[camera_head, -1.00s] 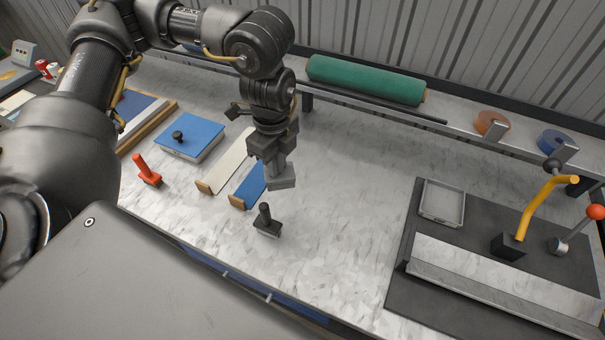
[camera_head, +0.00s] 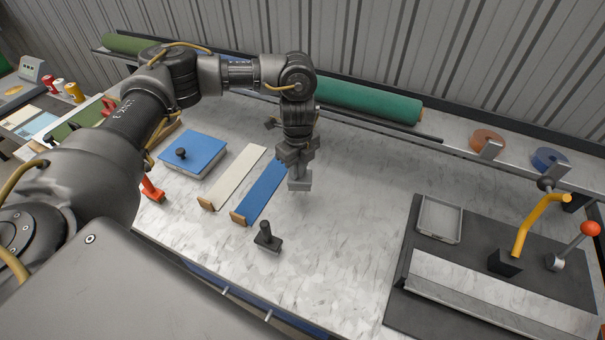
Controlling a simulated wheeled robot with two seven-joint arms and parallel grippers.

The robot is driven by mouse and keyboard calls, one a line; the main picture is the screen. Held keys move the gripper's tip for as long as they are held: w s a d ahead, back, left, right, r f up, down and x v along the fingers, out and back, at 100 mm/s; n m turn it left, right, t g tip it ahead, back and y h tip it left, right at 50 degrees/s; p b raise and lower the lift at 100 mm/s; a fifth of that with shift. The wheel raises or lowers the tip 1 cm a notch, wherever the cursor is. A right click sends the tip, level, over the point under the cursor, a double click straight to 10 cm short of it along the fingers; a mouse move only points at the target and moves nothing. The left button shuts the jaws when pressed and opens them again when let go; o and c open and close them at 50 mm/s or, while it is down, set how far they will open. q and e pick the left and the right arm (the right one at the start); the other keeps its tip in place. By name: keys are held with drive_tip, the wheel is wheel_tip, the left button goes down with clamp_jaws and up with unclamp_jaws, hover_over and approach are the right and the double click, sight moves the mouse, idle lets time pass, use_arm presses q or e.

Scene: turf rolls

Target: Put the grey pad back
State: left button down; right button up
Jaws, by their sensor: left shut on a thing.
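My left gripper (camera_head: 296,158) hangs over the middle of the bench, jaws pointing down. It is shut on a small grey block, which I take to be the grey pad (camera_head: 300,184). The pad shows just below the fingertips, right of the blue strip (camera_head: 262,190); its upper part is hidden by the jaws. I cannot tell for sure whether it touches the bench. My right gripper is out of view.
A black-handled stamp (camera_head: 267,239) stands in front of the gripper. A white strip (camera_head: 235,176), a blue block with a knob (camera_head: 193,154) and a red-handled tool (camera_head: 153,191) lie left. A grey tray (camera_head: 439,220) sits on the dark mat (camera_head: 402,311) at right. Bench between is clear.

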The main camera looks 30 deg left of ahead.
sight(303, 176)
use_arm(q)
drive_tip(key=shift+w+f, duration=1.05)
drive_tip(key=shift+f, duration=0.2)
wheel_tip(303, 176, down, 3)
drive_tip(key=shift+w+f, duration=0.15)
drive_tip(key=shift+f, duration=0.1)
drive_tip(key=c, duration=1.3)
unclamp_jaws()
drive_tip(key=shift+o, duration=0.2)
